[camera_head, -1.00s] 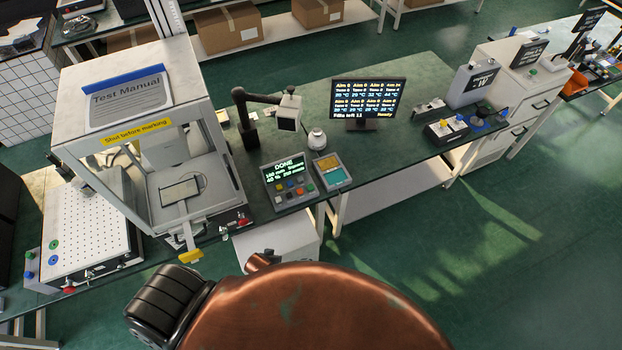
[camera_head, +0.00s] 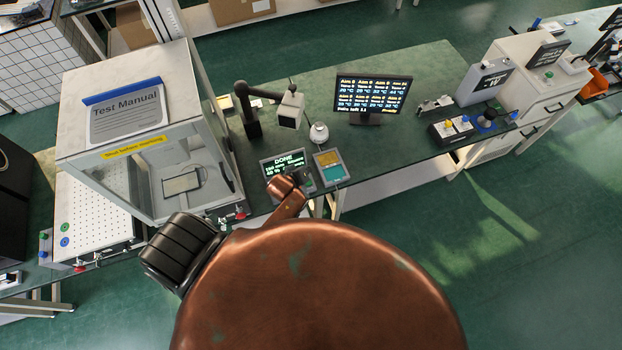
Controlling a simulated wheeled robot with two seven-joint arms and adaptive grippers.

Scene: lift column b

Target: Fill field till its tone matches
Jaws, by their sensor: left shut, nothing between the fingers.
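The two-tone pad (camera_head: 331,168), yellow above and teal below, lies on the green bench. Beside it the keypad box (camera_head: 273,165) shows "DONE" on its green-lit screen; my copper arm part hides most of its buttons. A monitor (camera_head: 372,95) shows rows of Aim, Tone and temperature values. The marking cabinet (camera_head: 210,150) stands at left with a dark-edged plate (camera_head: 181,183) inside. My left gripper (camera_head: 283,186) is shut and empty at the keypad's lower edge, partly hidden; I cannot tell whether it touches. My right gripper is not in view.
A black desk arm (camera_head: 251,122) and a small white round item (camera_head: 318,133) stand behind the pad. A perforated plate (camera_head: 88,215) lies left of the cabinet. Switch boxes (camera_head: 452,129) sit at the bench's right. Green bench top is clear behind the monitor.

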